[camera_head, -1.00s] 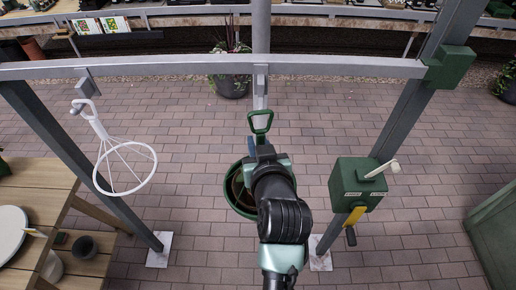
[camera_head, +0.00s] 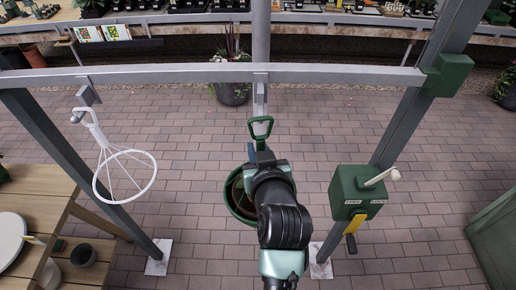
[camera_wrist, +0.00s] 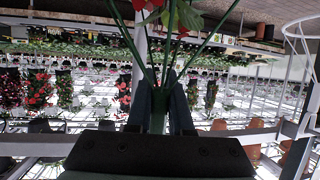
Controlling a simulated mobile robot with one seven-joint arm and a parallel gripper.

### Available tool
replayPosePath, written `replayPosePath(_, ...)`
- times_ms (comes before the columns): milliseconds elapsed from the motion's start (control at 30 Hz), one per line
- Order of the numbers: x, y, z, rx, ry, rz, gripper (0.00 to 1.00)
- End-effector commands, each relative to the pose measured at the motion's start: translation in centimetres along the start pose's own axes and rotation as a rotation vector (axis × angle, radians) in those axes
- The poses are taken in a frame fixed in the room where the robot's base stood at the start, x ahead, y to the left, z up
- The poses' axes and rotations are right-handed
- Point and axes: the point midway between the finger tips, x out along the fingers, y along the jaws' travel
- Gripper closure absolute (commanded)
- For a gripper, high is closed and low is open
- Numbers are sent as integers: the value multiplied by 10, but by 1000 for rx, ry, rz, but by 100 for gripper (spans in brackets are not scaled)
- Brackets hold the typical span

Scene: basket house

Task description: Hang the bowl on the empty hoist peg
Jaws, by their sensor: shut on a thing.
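The bowl (camera_head: 238,207) is a dark green round pot with a brownish inside, partly hidden behind my arm in the head view. Its green loop handle (camera_head: 261,118) stands upright above my gripper. My gripper (camera_head: 261,154) is shut on the green stem below this loop. The wrist view shows both fingers closed around the stem (camera_wrist: 158,122), with green hanger rods fanning out from it. The middle peg (camera_head: 260,94) hangs from the grey crossbeam. The loop overlaps the peg's lower end in the picture; whether they touch cannot be told.
A white wire hanger ring (camera_head: 125,177) hangs on the left peg (camera_head: 87,94). The grey crossbeam (camera_head: 180,73) spans two slanted posts. A green crank box (camera_head: 356,193) is on the right post. A wooden table (camera_head: 45,207) stands at the left.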

Motion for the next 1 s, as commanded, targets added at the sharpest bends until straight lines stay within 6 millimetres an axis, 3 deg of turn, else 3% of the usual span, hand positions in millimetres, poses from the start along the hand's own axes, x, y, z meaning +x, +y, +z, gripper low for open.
replayPosePath(633, 26, 5, -13, -1, 5, 0, 100)
replayPosePath(1000, 29, 5, -14, 0, 4, 0, 100)
